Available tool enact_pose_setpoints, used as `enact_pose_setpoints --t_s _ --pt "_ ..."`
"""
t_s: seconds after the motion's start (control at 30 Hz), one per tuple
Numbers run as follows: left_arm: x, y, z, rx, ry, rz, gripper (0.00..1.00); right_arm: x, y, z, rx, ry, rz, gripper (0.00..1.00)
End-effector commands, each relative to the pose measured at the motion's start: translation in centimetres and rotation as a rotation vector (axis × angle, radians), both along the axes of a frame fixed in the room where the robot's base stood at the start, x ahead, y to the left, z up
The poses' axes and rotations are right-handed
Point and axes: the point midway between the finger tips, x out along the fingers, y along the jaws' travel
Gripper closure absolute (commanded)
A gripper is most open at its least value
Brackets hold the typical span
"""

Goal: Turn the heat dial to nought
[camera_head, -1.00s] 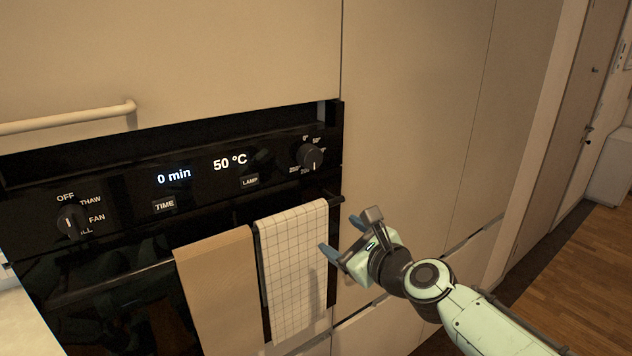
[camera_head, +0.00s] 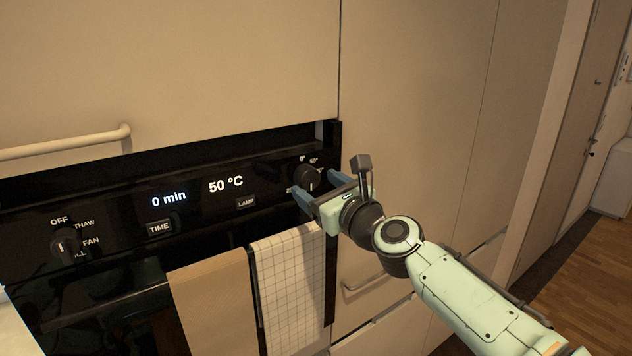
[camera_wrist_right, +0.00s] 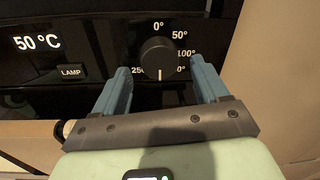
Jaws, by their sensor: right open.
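The heat dial (camera_head: 307,175) is a round black knob at the right end of the black oven panel. Its white pointer line faces down, away from the 0° mark at the top; it also shows in the right wrist view (camera_wrist_right: 159,58). The display (camera_head: 226,184) reads 50 °C. My right gripper (camera_head: 319,187) is open just in front of the dial. In the right wrist view its two blue fingers (camera_wrist_right: 160,88) stand to the left and right below the dial, with nothing between them. My left gripper is not in view.
A brown towel (camera_head: 212,300) and a checked towel (camera_head: 290,285) hang on the oven handle below. A function knob (camera_head: 66,246) is at the panel's left, with TIME (camera_head: 160,227) and LAMP (camera_head: 246,203) buttons between. A pale cabinet front (camera_head: 410,120) stands to the right.

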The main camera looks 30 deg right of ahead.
Motion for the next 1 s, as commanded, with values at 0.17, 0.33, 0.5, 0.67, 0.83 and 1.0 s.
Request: enact_pose_setpoints --t_s 0.17,0.33,0.5,0.67,0.83,1.0 --pt "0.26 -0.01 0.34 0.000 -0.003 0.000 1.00 1.29 0.06 0.03 0.001 0.000 0.001 0.27" --pt "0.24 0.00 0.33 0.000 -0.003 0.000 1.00 1.41 0.06 0.01 0.000 -0.001 0.000 0.27" --pt "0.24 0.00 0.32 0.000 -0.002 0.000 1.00 1.39 0.05 -0.02 0.000 0.000 0.000 0.43" --pt "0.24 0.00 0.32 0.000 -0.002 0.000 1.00 1.39 0.05 -0.03 -0.001 0.000 0.000 0.83" --pt "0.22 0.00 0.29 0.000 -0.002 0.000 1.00 1.38 0.04 -0.04 -0.007 0.000 0.000 0.83" --pt "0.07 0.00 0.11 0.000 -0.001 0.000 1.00 1.38 0.01 -0.09 -0.047 -0.003 -0.001 0.82"
